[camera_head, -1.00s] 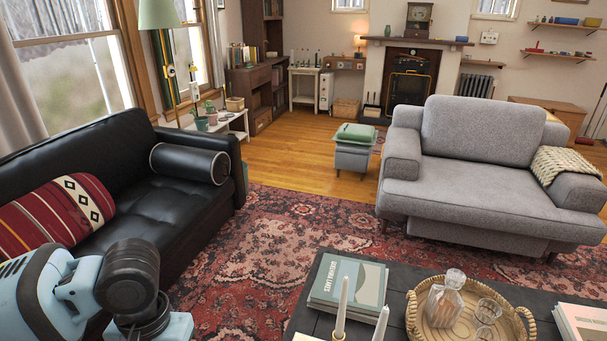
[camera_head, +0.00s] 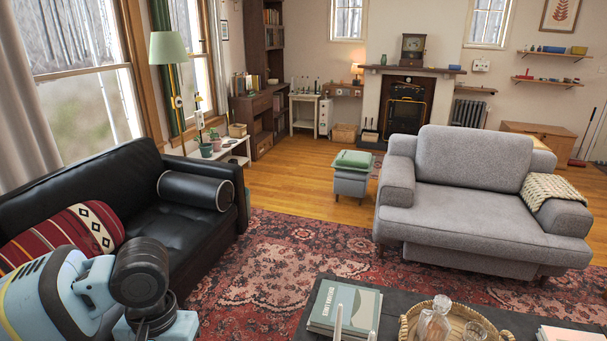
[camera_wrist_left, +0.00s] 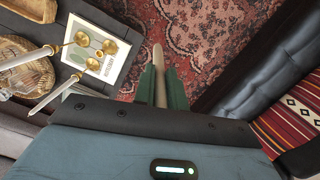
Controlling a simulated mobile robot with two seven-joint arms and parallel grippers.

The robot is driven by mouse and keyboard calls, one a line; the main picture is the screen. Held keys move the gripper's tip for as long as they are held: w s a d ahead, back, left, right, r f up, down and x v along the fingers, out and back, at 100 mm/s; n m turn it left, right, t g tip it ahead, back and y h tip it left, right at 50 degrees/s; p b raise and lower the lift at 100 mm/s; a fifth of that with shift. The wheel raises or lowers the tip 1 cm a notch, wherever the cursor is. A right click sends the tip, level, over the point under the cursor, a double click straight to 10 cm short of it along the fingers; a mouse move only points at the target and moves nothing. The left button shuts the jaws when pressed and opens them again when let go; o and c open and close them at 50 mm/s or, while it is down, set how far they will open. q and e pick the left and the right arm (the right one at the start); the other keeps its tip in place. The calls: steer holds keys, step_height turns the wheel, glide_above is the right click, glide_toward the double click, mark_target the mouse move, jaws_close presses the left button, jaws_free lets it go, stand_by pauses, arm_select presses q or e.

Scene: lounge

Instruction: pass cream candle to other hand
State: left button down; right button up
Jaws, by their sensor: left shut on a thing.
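In the left wrist view, my left gripper (camera_wrist_left: 163,88) is shut on the cream candle (camera_wrist_left: 158,60). The candle is a slim pale stick whose end sticks out past the green fingers; the rest is hidden between them. Below it the patterned rug shows. In the head view only my left arm shows at lower left; its gripper and the held candle are out of that picture. My right gripper is in neither view.
A dark coffee table (camera_head: 397,310) carries books (camera_head: 344,306) and a wicker tray (camera_head: 405,325) with a decanter. White candles (camera_wrist_left: 55,95) stand in a brass holder (camera_wrist_left: 93,63) on it. A black sofa (camera_head: 190,225) stands left. Open rug (camera_head: 270,260) lies between.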

arm_select(q)
steer(key=shift+d+r, duration=0.1)
stand_by(0.3)
